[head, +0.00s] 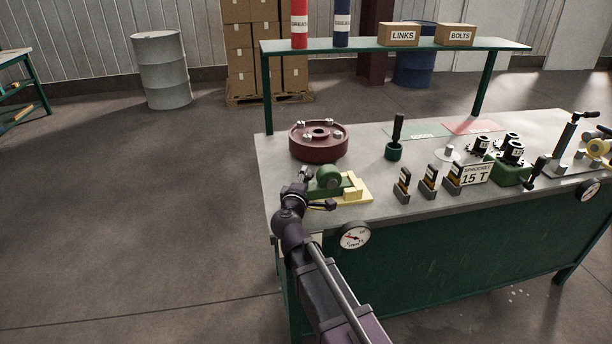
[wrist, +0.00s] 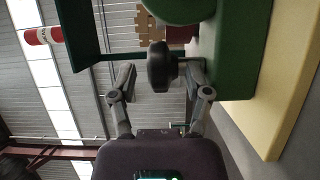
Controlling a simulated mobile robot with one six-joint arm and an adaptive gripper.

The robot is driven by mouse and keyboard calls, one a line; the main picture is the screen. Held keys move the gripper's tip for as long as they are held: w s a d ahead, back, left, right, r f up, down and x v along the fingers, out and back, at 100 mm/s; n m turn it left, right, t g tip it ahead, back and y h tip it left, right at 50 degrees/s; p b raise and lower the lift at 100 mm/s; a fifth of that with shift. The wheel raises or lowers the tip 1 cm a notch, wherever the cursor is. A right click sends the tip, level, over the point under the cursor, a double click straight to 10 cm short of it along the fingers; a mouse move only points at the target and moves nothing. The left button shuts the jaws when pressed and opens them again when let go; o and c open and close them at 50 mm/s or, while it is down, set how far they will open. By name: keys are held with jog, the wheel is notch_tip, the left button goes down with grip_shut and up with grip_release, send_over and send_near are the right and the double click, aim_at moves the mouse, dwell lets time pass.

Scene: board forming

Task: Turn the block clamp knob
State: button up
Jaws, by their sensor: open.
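The block clamp is a green body with a rounded top (head: 329,177) on a pale yellow base (head: 355,188) at the left front of the bench. In the wrist view its green side (wrist: 232,60) and yellow base (wrist: 262,120) fill the right. A black round knob (wrist: 160,66) sticks out from the green side on a short shaft. My gripper (head: 314,191) is at the clamp's left side. In the wrist view its two fingers are open, one on each side of the knob, with a visible gap on the left. Contact on the right cannot be told.
A dark red round flange (head: 319,142) stands behind the clamp. Several small slotted holders (head: 428,182) stand to its right. A dial gauge (head: 355,236) hangs on the bench's front edge. A raised shelf (head: 380,46) spans the back. Floor left of the bench is clear.

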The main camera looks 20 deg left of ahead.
jog(key=shift+w+a, duration=0.1)
jog(key=shift+w, duration=0.75)
jog(key=shift+c, duration=0.2)
grip_shut()
